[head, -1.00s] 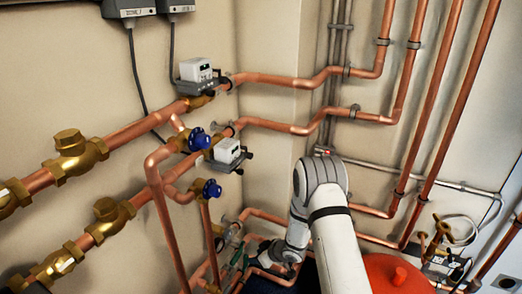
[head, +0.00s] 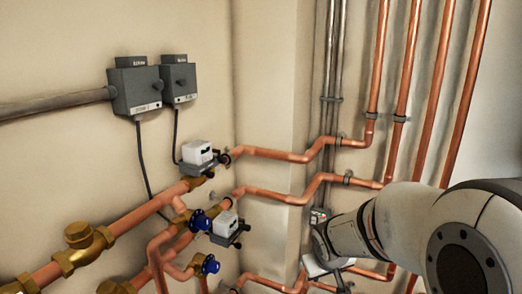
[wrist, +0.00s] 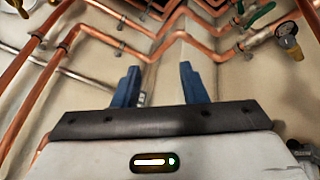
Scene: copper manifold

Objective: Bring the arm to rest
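My gripper (wrist: 160,78) shows in the wrist view with its two blue fingers spread apart. Nothing is between them, and copper pipes and the pale wall lie beyond. In the head view my arm reaches in from the right edge, with its large joint close to the camera. Its far end is low in the picture in front of the wall pipes, and the fingers cannot be made out clearly there.
Copper pipes (head: 268,154) run along the wall and up at the right. Brass valves (head: 84,246), blue handwheels (head: 200,220), and white-topped actuators (head: 197,152) sit at left and centre. Grey control boxes (head: 135,88) hang at upper left. In the wrist view a gauge (wrist: 288,40) is at upper right.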

